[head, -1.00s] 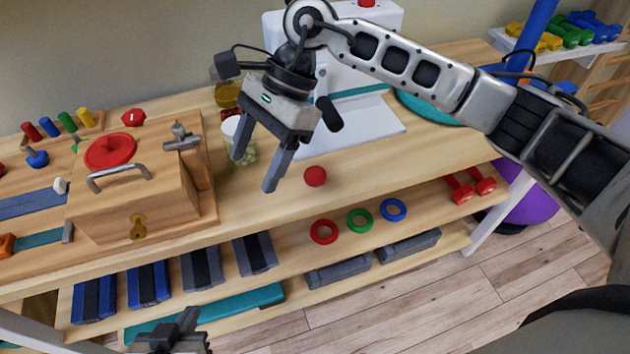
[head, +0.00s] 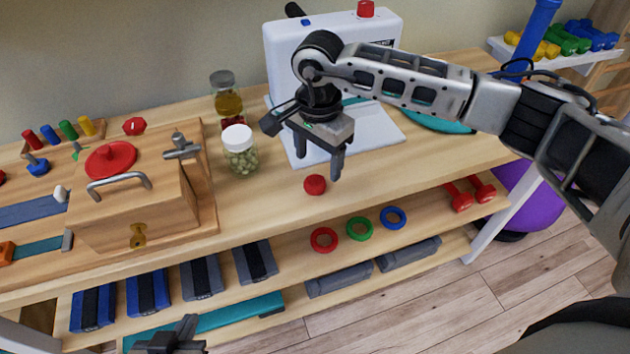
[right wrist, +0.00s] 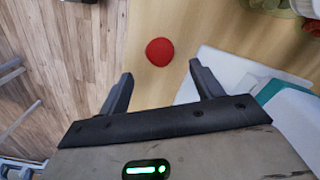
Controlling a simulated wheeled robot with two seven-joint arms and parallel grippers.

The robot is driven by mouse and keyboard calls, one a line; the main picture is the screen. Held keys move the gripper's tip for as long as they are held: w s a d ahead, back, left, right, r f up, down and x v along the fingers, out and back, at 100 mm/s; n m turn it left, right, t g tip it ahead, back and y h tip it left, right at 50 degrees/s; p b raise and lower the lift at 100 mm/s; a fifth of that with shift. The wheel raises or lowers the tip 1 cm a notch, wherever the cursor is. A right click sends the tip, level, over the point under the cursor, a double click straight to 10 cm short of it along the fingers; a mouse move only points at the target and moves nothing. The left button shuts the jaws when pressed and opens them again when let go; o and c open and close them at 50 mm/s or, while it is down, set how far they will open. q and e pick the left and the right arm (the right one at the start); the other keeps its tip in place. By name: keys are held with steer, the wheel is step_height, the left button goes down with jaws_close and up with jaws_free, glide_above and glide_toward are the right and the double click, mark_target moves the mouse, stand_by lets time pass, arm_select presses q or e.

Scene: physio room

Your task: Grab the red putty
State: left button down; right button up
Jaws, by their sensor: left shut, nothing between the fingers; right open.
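The red putty (head: 315,185) is a small round red lump on the wooden bench top, near its front edge. In the right wrist view the putty (right wrist: 159,51) lies beyond the fingertips, roughly midway between them. My right gripper (head: 318,171) is open and empty, with its fingers pointing down beside and behind the putty, apart from it. In the right wrist view both fingers of the right gripper (right wrist: 162,82) are spread. My left gripper (head: 180,330) is low at the bottom edge of the head view, far from the putty, shut and partly cut off.
A lidded jar (head: 240,160) of green pieces stands left of the putty. A white machine (head: 330,45) with a white base plate (head: 370,130) is behind. A wooden box (head: 135,205) stands left. Coloured rings (head: 359,229) lie on the shelf below. Bench around the putty is clear.

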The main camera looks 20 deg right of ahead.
mark_target(315, 180)
steer(key=f, duration=0.1)
steer(key=f+p, duration=0.1)
steer(key=f, duration=0.3)
steer(key=shift+s+a+f, duration=0.1)
steer(key=shift+a+f, duration=0.05)
steer(key=shift+a, duration=0.15)
steer(key=c, duration=1.1)
